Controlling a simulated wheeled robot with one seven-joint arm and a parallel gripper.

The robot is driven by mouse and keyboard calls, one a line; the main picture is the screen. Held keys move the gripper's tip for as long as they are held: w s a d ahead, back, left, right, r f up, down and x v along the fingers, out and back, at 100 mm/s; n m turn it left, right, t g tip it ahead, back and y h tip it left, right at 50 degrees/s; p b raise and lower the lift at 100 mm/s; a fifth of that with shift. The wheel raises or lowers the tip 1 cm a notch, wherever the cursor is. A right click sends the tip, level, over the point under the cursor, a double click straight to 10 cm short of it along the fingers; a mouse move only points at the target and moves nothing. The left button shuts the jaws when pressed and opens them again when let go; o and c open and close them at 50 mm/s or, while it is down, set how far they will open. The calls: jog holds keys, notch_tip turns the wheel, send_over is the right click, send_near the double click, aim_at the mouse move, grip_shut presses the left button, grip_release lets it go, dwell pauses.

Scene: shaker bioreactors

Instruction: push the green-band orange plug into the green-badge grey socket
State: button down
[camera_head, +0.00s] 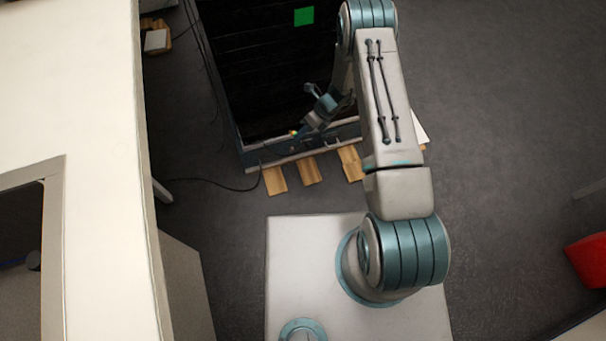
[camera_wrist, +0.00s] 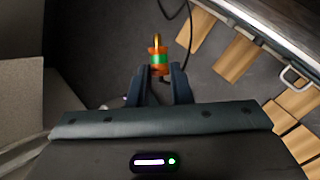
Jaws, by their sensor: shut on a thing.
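The orange plug (camera_wrist: 158,54) with a green band and a brass-coloured tip is between my fingertips in the wrist view. My gripper (camera_wrist: 157,72) is shut on it, and the tip points away from my gripper, over dark floor. In the head view my gripper (camera_head: 297,131) is at the near edge of a large black-topped machine (camera_head: 262,70); the plug there is too small to make out clearly. A green square badge (camera_head: 304,16) sits on the machine's black surface. I cannot make out a grey socket in either view.
Wooden blocks (camera_head: 309,171) lie along the machine's near edge; they also show in the wrist view (camera_wrist: 236,57), beside a metal rail with a handle (camera_wrist: 296,79). A black cable (camera_wrist: 190,32) runs near the plug. A pale counter (camera_head: 95,100) bounds the left. Open floor (camera_head: 500,120) lies right.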

notch_tip(320, 180, down, 24)
jog(key=s+m+t+y+b, duration=0.2)
jog(key=m+t+b, duration=0.2)
jog(key=m+b, duration=0.6)
jog(key=shift+n, duration=0.7)
jog(key=w+b, duration=0.2)
jog(key=w+a+b, duration=0.1)
jog(key=w+b, duration=0.1)
jog(key=shift+w+a+r, duration=0.1)
jog(key=shift+a, duration=0.05)
jog(key=shift+w+a+b, duration=0.25)
jog(key=shift+w+b, duration=0.75)
jog(key=shift+b, duration=0.2)
jog(key=c, duration=1.2)
grip_release()
jog(key=shift+c, duration=0.2)
